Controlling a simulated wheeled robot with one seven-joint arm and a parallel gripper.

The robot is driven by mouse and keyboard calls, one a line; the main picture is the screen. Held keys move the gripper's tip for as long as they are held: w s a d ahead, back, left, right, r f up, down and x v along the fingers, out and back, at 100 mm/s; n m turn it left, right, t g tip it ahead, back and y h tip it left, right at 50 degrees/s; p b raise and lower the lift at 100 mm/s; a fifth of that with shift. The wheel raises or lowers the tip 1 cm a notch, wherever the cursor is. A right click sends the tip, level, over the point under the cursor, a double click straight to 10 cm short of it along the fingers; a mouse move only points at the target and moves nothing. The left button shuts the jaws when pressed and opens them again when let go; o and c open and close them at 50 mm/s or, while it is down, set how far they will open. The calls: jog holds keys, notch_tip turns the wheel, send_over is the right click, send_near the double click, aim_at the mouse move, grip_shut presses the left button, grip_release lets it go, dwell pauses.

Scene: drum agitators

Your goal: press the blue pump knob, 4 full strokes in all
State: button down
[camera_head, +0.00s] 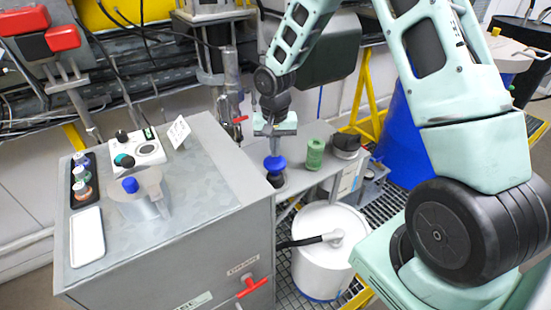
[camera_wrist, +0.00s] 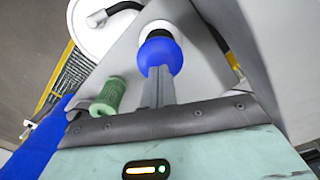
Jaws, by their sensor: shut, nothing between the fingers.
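The blue pump knob (camera_head: 275,164) sits on a dark base on the grey side shelf, right of the big cabinet. In the wrist view the round blue knob (camera_wrist: 161,54) shows just beyond my fingertips, with a white part behind it. My gripper (camera_head: 274,149) points down over the knob with its fingers together and nothing held. In the wrist view the shut fingers (camera_wrist: 158,78) overlap the knob's near part. The tips are at or very close to its top; I cannot tell whether they touch.
A green ribbed handle (camera_head: 315,153) and a dark round item (camera_head: 346,146) stand right of the knob. A white drum (camera_head: 326,246) stands below. The cabinet (camera_head: 218,190) at left carries another blue-topped metal piece (camera_head: 131,185) and a switch box.

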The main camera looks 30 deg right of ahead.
aim_at(275, 160)
jog(key=shift+f+b, duration=1.65)
jog(key=shift+f, duration=0.65)
jog(key=shift+r, duration=0.1)
jog(key=shift+r+p, duration=1.85)
jog(key=shift+r, duration=0.4)
jog(key=shift+f, duration=0.2)
